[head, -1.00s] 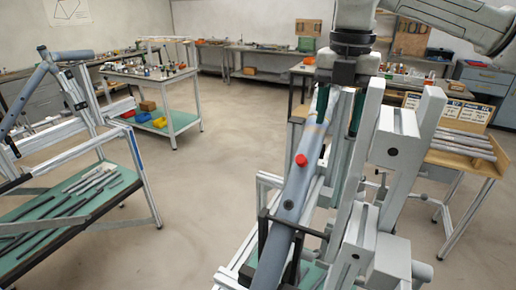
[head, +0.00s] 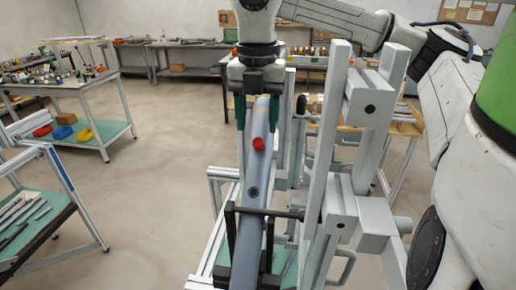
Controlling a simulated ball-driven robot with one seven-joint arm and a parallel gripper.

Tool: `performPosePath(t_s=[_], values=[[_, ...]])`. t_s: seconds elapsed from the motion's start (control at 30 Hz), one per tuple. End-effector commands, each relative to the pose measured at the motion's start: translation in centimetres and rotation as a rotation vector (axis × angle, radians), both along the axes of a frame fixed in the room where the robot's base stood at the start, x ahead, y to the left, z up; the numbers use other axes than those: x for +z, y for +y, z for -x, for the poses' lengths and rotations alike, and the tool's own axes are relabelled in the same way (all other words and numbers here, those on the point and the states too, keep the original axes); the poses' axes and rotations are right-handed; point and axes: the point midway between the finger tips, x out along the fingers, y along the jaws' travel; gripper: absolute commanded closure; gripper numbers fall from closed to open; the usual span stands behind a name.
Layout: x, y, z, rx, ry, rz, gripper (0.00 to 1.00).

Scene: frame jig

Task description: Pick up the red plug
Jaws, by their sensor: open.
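The red plug (head: 259,144) is a small round red piece on the upper face of a grey-blue tube (head: 248,220) held in the frame jig. My gripper (head: 257,126) is in the head view, pointing down from above. Its two dark green fingers are apart, one on each side of the tube's upper end, just beyond the plug. The plug sits slightly nearer to the camera than the fingertips, and nothing holds it. A dark round hole (head: 253,191) shows lower on the tube.
The jig's tall light-grey uprights (head: 332,140) stand close to the right of my gripper. A black bracket (head: 232,215) crosses the tube lower down. A cart (head: 90,83) with coloured bins is at the left, with open floor between it and the jig.

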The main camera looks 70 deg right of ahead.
Motion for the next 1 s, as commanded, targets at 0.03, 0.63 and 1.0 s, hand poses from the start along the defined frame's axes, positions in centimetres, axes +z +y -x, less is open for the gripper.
performPosePath(t_s=[0.03,0.63,1.0], values=[[-0.8,0.0,0.0,0.001,0.000,-0.003,0.46],[-4.3,-0.1,0.0,0.000,0.001,0.000,0.55],[-4.3,-0.1,0.0,0.000,0.001,0.000,0.91]])
